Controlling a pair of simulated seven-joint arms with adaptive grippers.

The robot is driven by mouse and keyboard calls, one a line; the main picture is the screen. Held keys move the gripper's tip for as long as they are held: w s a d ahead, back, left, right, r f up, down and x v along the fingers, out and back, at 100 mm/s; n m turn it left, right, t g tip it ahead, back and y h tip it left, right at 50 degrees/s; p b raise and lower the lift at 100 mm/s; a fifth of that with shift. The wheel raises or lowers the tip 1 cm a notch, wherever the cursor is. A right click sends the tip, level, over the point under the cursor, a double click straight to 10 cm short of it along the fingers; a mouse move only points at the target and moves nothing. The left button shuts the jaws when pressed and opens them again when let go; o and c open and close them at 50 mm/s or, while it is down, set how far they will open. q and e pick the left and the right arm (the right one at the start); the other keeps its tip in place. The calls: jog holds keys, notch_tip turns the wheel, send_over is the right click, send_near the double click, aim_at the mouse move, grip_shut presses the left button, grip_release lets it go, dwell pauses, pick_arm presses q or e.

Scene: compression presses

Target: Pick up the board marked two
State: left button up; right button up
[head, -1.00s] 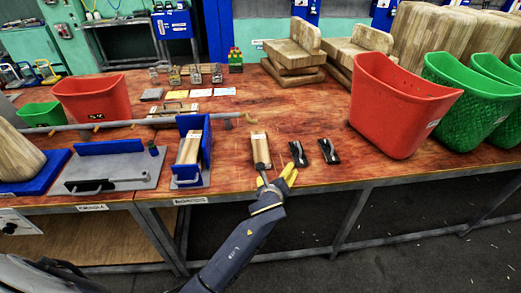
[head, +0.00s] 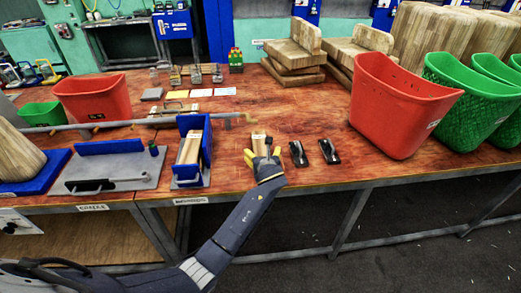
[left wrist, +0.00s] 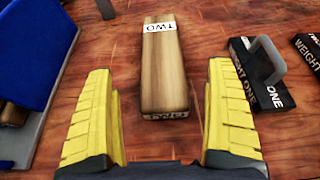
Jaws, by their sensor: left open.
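The board marked two (left wrist: 163,75) is a short wooden block with a white label reading TWO. It lies on the wooden table in the middle of the left wrist view. In the head view the board (head: 259,138) is partly hidden behind my left gripper (head: 264,158). In the left wrist view my left gripper (left wrist: 163,115) is open. Its two yellow fingers lie on either side of the board's near end, with a gap on both sides, and nothing is between them but the board. My right gripper is not in view.
Two black weights (head: 298,153) (head: 328,151) stand right of the board, close to the right finger. A blue press (head: 206,142) holding wooden boards stands to the left. A red bin (head: 400,105) stands farther right. Bare table lies behind the board.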

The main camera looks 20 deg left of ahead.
aim_at(261, 146)
pick_arm(q)
jog(key=shift+x, duration=4.3)
jog(key=shift+d+f, duration=0.15)
jog(key=c, duration=1.5)
